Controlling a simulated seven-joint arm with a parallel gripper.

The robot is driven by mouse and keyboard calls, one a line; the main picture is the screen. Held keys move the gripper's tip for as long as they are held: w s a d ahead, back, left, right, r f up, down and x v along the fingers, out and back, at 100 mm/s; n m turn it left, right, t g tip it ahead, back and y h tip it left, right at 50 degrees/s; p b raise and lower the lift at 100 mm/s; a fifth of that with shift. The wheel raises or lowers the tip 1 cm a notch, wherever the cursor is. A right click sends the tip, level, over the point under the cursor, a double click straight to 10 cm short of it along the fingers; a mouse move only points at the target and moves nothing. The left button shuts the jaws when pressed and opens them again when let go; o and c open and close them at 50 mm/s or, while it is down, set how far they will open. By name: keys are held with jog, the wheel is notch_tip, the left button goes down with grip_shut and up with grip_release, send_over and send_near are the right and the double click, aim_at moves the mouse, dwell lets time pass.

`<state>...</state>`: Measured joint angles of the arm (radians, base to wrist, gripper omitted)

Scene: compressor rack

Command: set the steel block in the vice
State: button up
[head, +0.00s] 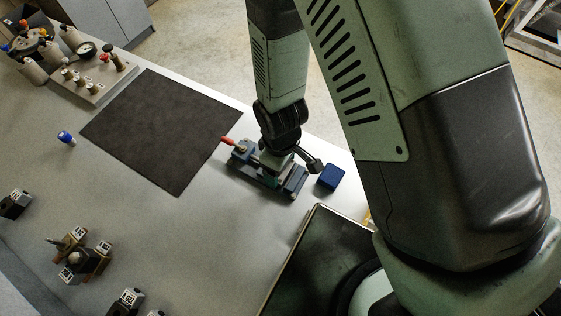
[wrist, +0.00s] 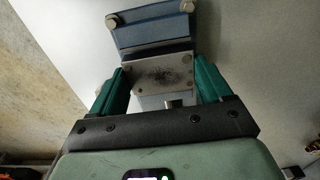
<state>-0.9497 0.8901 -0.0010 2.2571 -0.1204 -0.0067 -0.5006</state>
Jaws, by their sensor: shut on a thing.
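The blue-grey vice (head: 291,186) with a red handle stands on the bench below my arm in the head view. Its blue body with round bolts also shows at the top of the wrist view (wrist: 150,32). My gripper (wrist: 160,68) has teal fingers, shut on the sides of the steel block (wrist: 160,76), a grey piece with a dark speckled patch on its face. In the head view my gripper (head: 272,179) is right over the vice, and the arm hides most of the block. I cannot tell whether the block rests between the jaws or just above them.
A small dark blue box (head: 331,177) stands just right of the vice. A dark mat (head: 162,130) lies to the left. Fittings on a plate (head: 92,90) are at the back left, and several labelled parts (head: 85,258) at the front left.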

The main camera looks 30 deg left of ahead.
jog(key=shift+f, duration=0.25)
jog(key=o, duration=1.4)
jog(key=shift+r, duration=3.55)
